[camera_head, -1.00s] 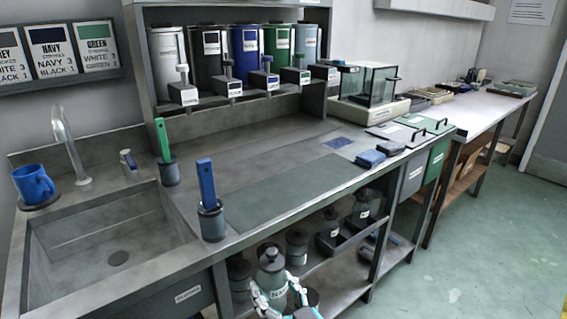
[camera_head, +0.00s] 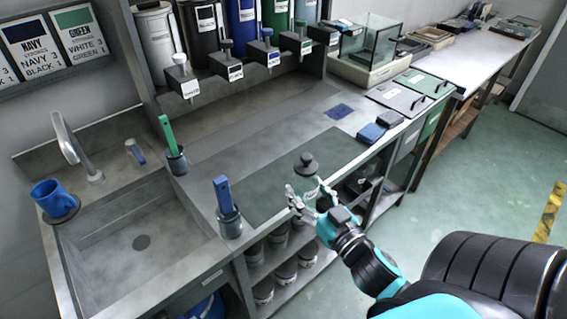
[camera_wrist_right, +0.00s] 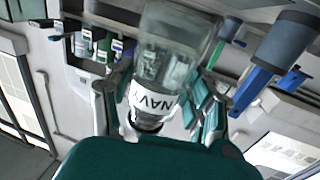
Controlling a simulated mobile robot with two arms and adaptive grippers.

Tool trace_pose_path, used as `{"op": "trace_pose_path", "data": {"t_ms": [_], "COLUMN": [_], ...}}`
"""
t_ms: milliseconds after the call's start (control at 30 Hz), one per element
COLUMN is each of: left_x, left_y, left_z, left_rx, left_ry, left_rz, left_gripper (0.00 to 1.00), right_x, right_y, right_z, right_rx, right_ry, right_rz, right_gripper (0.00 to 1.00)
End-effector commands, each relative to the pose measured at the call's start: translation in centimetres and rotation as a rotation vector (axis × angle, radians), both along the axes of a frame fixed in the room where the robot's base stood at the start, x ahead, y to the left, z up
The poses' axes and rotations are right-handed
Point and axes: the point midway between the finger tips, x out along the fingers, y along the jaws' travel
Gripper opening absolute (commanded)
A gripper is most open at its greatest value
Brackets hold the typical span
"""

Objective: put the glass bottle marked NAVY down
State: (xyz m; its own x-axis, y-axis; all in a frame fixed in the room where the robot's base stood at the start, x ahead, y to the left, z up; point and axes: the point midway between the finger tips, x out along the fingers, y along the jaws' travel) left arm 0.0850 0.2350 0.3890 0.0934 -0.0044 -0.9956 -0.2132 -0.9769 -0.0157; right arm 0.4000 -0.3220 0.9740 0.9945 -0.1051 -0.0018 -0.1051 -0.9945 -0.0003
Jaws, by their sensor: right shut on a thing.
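The clear glass bottle marked NAVY (camera_wrist_right: 172,60) fills the middle of the right wrist view, its label upside down there. In the head view the dark-stoppered bottle (camera_head: 305,164) shows in front of the dark green mat (camera_head: 250,193) on the counter. My right gripper (camera_head: 306,200) is shut on it, its fingers on either side. The bottle looks upright and raised, near the counter's front edge. Whether its base touches the mat is hidden. My left gripper is not in view.
A blue-handled tool in a cup (camera_head: 229,222) stands left of the mat; a green-handled one (camera_head: 172,147) stands behind it. Several jars (camera_head: 286,270) stand on the shelf below. The sink (camera_head: 130,245) is at left.

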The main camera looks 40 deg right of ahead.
Motion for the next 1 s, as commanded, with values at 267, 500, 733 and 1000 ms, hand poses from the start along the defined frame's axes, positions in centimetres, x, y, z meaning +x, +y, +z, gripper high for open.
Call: {"op": "trace_pose_path", "data": {"t_ms": [267, 500, 733, 1000], "left_x": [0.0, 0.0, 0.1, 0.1], "left_y": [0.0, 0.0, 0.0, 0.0], "left_z": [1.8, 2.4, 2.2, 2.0], "left_rx": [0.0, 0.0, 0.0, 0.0], "left_ry": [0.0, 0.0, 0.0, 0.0], "left_rz": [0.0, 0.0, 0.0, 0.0], "left_gripper": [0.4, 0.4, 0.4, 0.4], "right_x": [7.8, 12.2, 12.8, 12.8], "right_y": [-0.1, -0.2, -0.2, -0.1], "right_z": [-0.2, -0.9, -2.9, -4.7], "right_rx": [-0.003, -0.002, 0.002, 0.0], "right_ry": [-0.006, -0.003, 0.003, -0.002], "right_rz": [0.001, 0.0, -0.003, 0.001], "right_gripper": [0.0, 0.0, 0.0, 0.0]}}
